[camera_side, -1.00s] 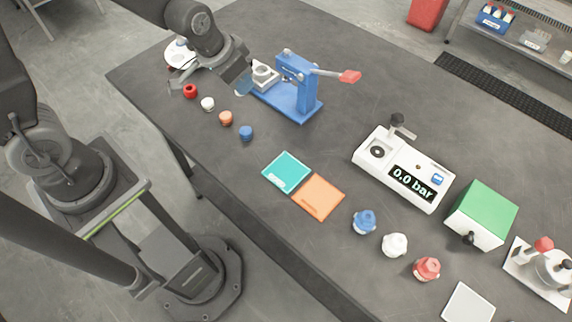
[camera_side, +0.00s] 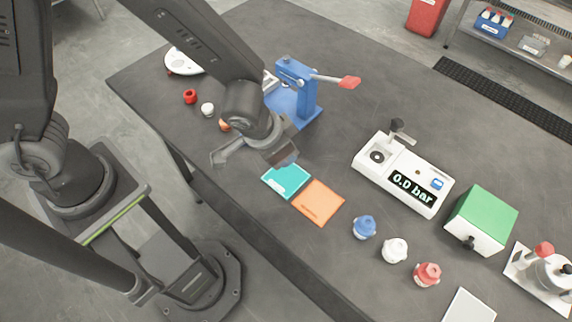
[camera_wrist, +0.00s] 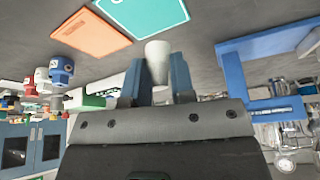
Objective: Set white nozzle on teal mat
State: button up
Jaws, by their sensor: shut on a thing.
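The white nozzle (camera_wrist: 157,54) is a pale, slightly tapered cylinder in the wrist view. My gripper (camera_wrist: 157,72) is shut on it, with a blue-grey finger on each side. In the side view my gripper (camera_side: 284,155) hangs over the table, just above and behind the teal mat's far edge; the nozzle is hidden there. The teal mat (camera_side: 287,181) lies flat and bare, and its corner shows beyond the nozzle in the wrist view (camera_wrist: 126,10).
An orange mat (camera_side: 318,202) adjoins the teal one. The blue press (camera_side: 300,95) stands behind my gripper. The gauge box (camera_side: 405,175) stands to the right, with blue, white (camera_side: 395,250) and red bottles in front. Small red and white caps (camera_side: 208,109) sit left.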

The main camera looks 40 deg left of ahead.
aim_at(286, 177)
jog(key=shift+d+f, duration=0.35)
jog(key=shift+d, duration=0.15)
jog(key=shift+f, duration=2)
jog(key=shift+f, duration=0.15)
jog(key=o, duration=0.9)
